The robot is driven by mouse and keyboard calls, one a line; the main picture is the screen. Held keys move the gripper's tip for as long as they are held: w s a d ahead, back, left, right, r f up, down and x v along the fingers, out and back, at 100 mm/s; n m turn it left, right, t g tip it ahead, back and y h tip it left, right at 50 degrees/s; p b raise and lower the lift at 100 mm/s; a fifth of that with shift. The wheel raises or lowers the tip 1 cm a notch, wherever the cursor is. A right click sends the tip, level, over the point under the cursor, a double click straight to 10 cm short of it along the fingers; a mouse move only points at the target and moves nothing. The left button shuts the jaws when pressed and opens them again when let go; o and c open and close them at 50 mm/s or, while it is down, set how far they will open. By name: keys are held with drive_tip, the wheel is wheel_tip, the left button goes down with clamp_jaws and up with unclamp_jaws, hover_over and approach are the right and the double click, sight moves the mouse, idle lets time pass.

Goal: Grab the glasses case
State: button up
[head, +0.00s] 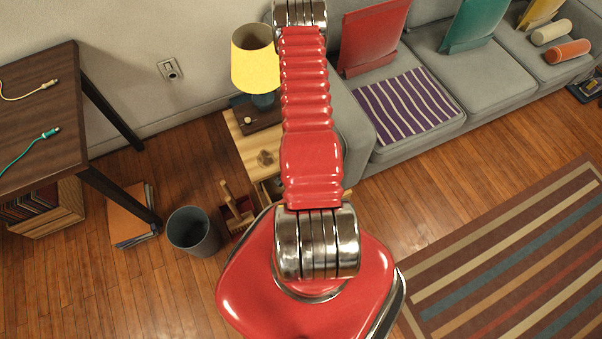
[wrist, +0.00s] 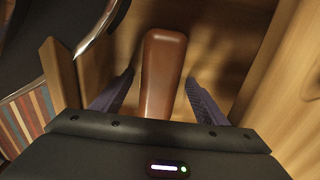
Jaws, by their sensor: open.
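A brown, rounded, elongated case (wrist: 162,70), which looks like the glasses case, lies in what looks like a wooden drawer (wrist: 272,62) in the wrist view. My gripper (wrist: 159,78) is open, with one dark finger on each side of the case and a visible gap on both sides. The near end of the case reaches down toward the gripper's body. In the head view my red arm hides the gripper and the case.
Wooden drawer walls stand close on both sides of my fingers. In the head view, a small wooden side table (head: 247,150) carries a yellow lamp (head: 256,65). A grey bin (head: 193,232), a grey sofa (head: 420,140) and a dark table (head: 40,120) stand around.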

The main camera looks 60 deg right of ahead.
drive_tip(key=shift+c, duration=0.2)
drive_tip(key=c, duration=1.1)
drive_tip(key=shift+r, duration=0.15)
drive_tip(key=shift+r, duration=4.85)
